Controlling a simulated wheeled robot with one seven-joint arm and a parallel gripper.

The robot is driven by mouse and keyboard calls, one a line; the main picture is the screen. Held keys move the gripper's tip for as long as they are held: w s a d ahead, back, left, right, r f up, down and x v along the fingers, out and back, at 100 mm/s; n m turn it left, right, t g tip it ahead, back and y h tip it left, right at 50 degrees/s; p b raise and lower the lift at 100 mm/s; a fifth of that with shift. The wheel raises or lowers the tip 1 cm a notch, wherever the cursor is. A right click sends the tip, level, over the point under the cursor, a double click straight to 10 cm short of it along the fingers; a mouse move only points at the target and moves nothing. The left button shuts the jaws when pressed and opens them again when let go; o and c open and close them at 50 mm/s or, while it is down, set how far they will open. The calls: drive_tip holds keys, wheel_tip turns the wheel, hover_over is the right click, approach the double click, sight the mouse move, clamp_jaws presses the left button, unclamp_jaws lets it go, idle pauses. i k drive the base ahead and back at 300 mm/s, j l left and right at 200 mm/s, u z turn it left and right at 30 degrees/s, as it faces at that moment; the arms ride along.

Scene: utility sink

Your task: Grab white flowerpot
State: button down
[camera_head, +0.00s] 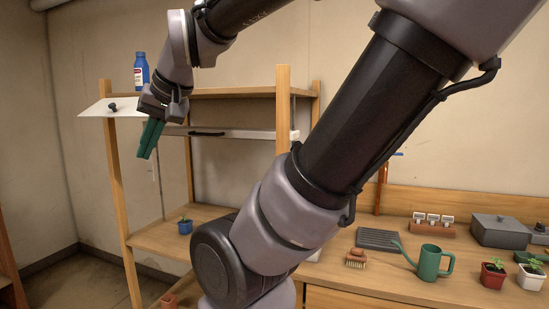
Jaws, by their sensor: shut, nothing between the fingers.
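The white flowerpot (531,276) stands upright on the wooden bench at the far right edge, with a green seedling in it. A red flowerpot (493,275) with a seedling stands just to its left. My gripper (147,154) hangs at the upper left, in front of the wooden shelf, with its green fingers pointing down. It is shut and empty, far from the white flowerpot. My arm crosses the middle of the view and hides part of the bench and shelf.
A green watering can (431,264) and a brush (356,258) stand left of the pots. A dark tray (380,240) and a grey box (499,231) lie behind. The shelf (118,190) holds a blue bottle (141,70) and a blue pot (185,226).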

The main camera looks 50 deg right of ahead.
sight(531, 277)
drive_tip(key=z, duration=3.4)
